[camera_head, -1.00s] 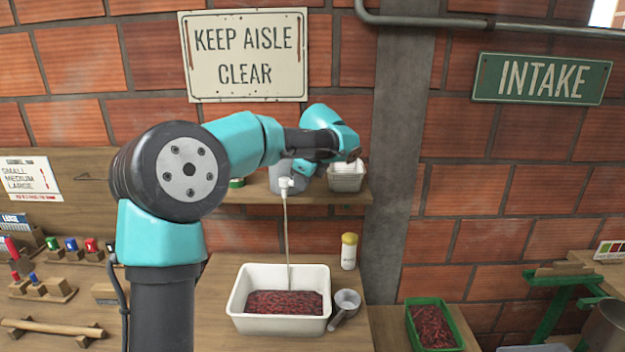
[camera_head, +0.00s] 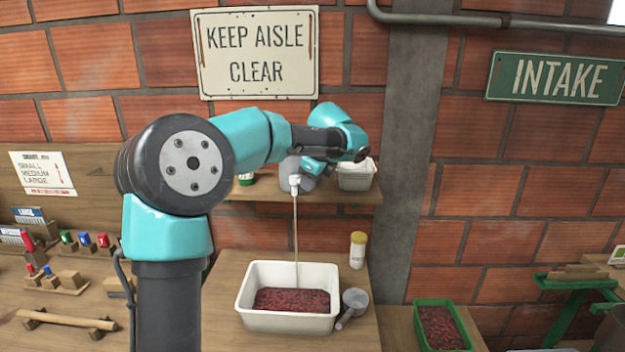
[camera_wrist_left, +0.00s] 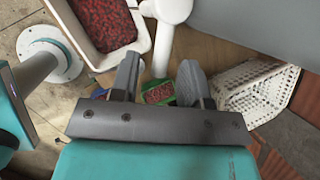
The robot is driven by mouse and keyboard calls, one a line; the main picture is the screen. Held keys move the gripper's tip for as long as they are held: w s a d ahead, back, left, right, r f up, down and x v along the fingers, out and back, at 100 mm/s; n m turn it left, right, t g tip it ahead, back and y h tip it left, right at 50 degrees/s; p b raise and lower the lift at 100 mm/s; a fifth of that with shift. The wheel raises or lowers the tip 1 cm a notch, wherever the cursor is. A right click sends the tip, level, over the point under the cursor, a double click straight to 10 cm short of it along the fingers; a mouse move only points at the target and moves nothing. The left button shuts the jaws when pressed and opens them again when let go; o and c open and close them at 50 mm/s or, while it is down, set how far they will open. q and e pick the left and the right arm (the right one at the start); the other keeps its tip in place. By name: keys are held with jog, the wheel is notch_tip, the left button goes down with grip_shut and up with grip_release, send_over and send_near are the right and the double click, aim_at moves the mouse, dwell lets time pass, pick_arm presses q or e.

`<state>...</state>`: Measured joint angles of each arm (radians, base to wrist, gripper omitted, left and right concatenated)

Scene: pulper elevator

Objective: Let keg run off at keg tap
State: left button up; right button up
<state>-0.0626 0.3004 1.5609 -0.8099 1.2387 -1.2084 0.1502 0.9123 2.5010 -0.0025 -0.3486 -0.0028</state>
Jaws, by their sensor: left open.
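The grey keg (camera_head: 287,168) stands on the wall shelf, partly hidden behind my left arm. Its white tap (camera_head: 294,183) points down, and a thin pale stream (camera_head: 296,235) runs from it into a white tub (camera_head: 285,322) holding dark red fruit. In the left wrist view the white tap (camera_wrist_left: 166,12) is just beyond the fingers, with the grey keg (camera_wrist_left: 255,25) at upper right and the tub (camera_wrist_left: 144,30) at upper left. My left gripper (camera_wrist_left: 160,76) is open, with nothing seen between its fingers. Its fingertips are hard to make out in the head view. My right gripper is not in view.
A white basket (camera_head: 357,177) stands on the shelf right of the keg. A yellow-capped jar (camera_head: 358,250) and grey scoop (camera_head: 352,303) are beside the tub. A green crate of red fruit (camera_head: 440,328) sits lower right. Wooden racks stand at left.

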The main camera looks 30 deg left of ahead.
pick_arm(q)
jog(key=v, duration=1.7)
jog(key=shift+r, duration=0.2)
jog(key=shift+d, duration=0.1)
